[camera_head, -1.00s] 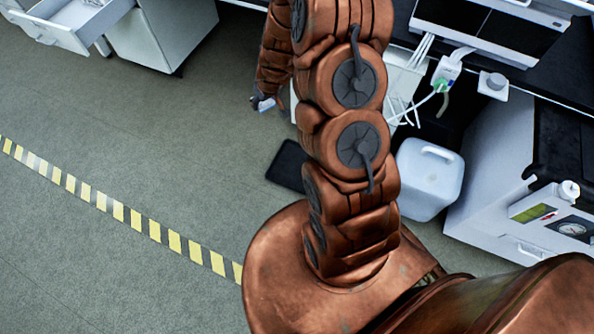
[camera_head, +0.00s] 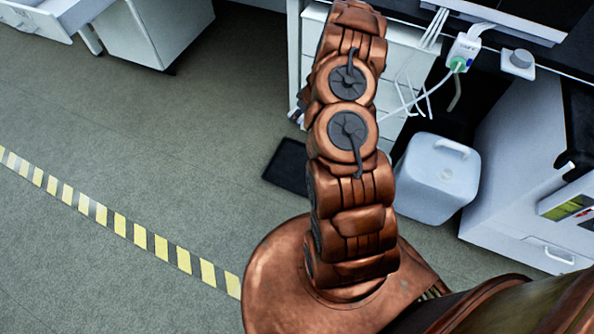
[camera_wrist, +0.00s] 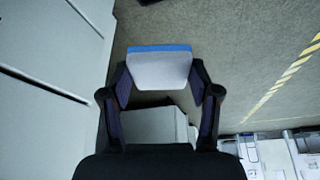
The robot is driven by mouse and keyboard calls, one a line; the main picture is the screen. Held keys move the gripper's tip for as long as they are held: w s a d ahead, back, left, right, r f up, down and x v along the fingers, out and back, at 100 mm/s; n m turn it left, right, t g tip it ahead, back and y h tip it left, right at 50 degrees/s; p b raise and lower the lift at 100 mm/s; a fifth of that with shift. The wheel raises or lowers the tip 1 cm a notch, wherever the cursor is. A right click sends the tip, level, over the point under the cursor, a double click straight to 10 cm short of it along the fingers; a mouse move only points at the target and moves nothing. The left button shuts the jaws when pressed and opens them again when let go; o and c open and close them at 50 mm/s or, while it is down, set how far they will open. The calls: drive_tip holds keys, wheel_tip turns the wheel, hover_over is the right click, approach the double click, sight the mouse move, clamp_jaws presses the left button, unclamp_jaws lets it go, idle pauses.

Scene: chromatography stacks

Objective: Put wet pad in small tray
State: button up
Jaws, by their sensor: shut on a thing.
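My gripper (camera_wrist: 160,78) is shut on a pale grey-white pad with a blue edge (camera_wrist: 160,68), held between its two fingers in the wrist view. I take this to be the wet pad; its wetness cannot be told. In the head view my arm hides nearly all of the gripper, and only a small bluish bit shows at the arm's left edge. A flat black tray-like thing (camera_head: 286,166) lies on the floor left of my arm. I cannot tell whether it is the small tray. The pad is held apart from the floor.
A white jerrycan (camera_head: 437,178) stands right of my arm, beside a white cabinet (camera_head: 515,218). A white drawer unit (camera_head: 294,50) is behind my arm. A power strip (camera_head: 462,52) hangs with cables. The floor at left is open, crossed by yellow-striped tape (camera_head: 160,247).

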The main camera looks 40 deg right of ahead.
sight(293, 160)
drive_tip(key=shift+n, duration=0.3)
drive_tip(key=shift+d+f+b, duration=0.2)
drive_tip(key=shift+f+b, duration=0.1)
drive_tip(key=shift+f, duration=0.45)
drive_tip(key=shift+d+f+b, duration=0.2)
drive_tip(key=shift+f+b, duration=0.1)
drive_tip(key=shift+f, duration=0.4)
drive_tip(key=shift+d+f+b, duration=0.2)
drive_tip(key=shift+f+b, duration=0.1)
drive_tip(key=shift+f, duration=0.45)
drive_tip(key=shift+f, duration=0.1)
drive_tip(key=shift+f, duration=0.35)
drive_tip(key=shift+d+f+n+b, duration=0.15)
drive_tip(key=shift+f+b, duration=0.4)
drive_tip(key=shift+f, duration=0.3)
drive_tip(key=shift+d+f+n+b, duration=0.15)
drive_tip(key=shift+f+b, duration=0.4)
drive_tip(key=shift+f, duration=0.3)
drive_tip(key=shift+w+f, duration=0.1)
drive_tip(key=shift+f, duration=0.25)
